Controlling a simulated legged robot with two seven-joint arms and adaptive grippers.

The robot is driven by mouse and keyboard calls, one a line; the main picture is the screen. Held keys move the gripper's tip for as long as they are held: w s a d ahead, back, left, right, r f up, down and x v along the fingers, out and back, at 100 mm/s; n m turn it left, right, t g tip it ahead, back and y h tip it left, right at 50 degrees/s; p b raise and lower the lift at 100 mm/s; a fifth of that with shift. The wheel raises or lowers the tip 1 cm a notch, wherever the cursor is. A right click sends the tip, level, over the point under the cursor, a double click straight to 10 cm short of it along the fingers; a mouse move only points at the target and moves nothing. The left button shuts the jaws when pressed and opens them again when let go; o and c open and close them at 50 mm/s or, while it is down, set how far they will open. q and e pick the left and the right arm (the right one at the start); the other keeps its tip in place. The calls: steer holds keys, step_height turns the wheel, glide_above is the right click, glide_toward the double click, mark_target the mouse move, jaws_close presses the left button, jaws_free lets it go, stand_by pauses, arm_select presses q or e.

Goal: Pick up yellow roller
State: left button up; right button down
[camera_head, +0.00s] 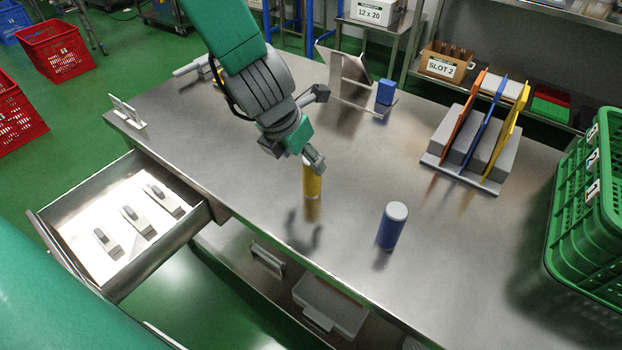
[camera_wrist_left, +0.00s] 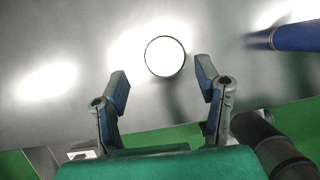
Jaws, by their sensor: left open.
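The yellow roller (camera_head: 313,184) stands upright on the metal table near its front edge. Its top is partly hidden by a finger of my left gripper (camera_head: 321,128) in the head view. In the left wrist view its round white end (camera_wrist_left: 165,57) lies just beyond and between the tips of my left gripper (camera_wrist_left: 163,82). The fingers are spread and hold nothing. My right gripper is not in view.
A blue roller (camera_head: 392,228) stands to the right. A rack with coloured dividers (camera_head: 465,150) and a green crate (camera_head: 590,210) stand further right. A tilted metal stand (camera_head: 345,75) and blue block (camera_head: 385,92) are behind. An open drawer (camera_head: 120,262) juts out at left.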

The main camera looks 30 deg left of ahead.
mark_target(312, 171)
arm_select(q)
steer(key=shift+f, duration=0.25)
steer(key=x, duration=0.2)
steer(key=d+b+x, duration=0.1)
steer(key=x, duration=0.2)
steer(key=shift+w+d+r, duration=0.1)
steer(key=shift+a, duration=0.25)
steer(key=shift+c, duration=1.2)
steer(key=shift+a, duration=0.15)
jaws_close()
